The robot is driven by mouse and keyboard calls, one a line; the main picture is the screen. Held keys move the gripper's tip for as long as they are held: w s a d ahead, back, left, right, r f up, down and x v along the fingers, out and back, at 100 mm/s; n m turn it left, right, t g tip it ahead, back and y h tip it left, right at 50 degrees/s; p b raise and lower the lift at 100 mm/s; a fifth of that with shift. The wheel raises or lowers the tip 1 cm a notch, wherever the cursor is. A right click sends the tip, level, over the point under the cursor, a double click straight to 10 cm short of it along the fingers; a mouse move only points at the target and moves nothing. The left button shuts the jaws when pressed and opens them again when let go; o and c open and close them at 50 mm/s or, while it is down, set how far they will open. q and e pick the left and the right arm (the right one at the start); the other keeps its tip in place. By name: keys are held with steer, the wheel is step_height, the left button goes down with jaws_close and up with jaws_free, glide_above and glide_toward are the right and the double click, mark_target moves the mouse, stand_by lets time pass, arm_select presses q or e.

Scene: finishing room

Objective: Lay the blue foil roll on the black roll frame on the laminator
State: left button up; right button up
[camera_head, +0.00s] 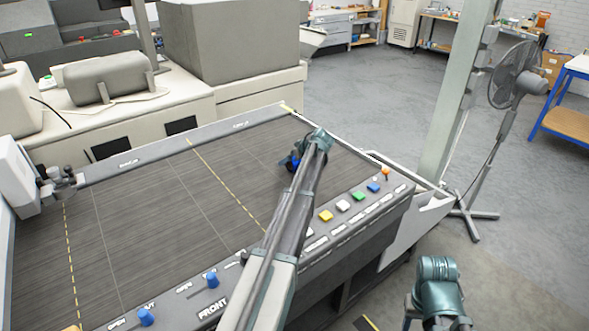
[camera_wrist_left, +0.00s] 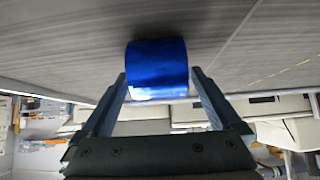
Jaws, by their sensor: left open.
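The blue foil roll (camera_head: 293,162) lies on the dark striped conveyor-like bed, mostly hidden by my left arm in the head view. In the left wrist view the shiny blue roll (camera_wrist_left: 157,68) sits between and slightly beyond the fingertips. My left gripper (camera_head: 297,165) is open, with one finger on each side of the roll; I cannot tell whether they touch it. My left gripper also shows in the left wrist view (camera_wrist_left: 159,76). Part of my right arm shows at lower right, but its gripper is out of view. I cannot clearly make out a black roll frame.
The dark bed (camera_head: 130,230) has a front rail with blue knobs and coloured buttons (camera_head: 343,206). Beige machines (camera_head: 230,45) stand behind it. A pale green post (camera_head: 457,100) and a fan (camera_head: 515,75) stand at right. Grey floor beyond is open.

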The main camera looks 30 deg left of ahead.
arm_select(q)
steer(key=shift+w+a+f, duration=0.15)
steer(key=shift+a+f, duration=0.1)
steer(key=shift+f, duration=0.1)
steer(key=shift+r, duration=0.1)
steer(key=shift+c, duration=0.7)
jaws_close()
steer(key=shift+r, duration=0.1)
steer(key=shift+r+p, duration=0.8)
steer(key=shift+p, duration=0.15)
step_height(320, 180, up, 2)
steer(key=shift+p, duration=1)
steer(key=d, duration=1)
steer(key=d+r+p, duration=0.1)
steer(key=d, duration=0.5)
steer(key=shift+w+r, duration=0.1)
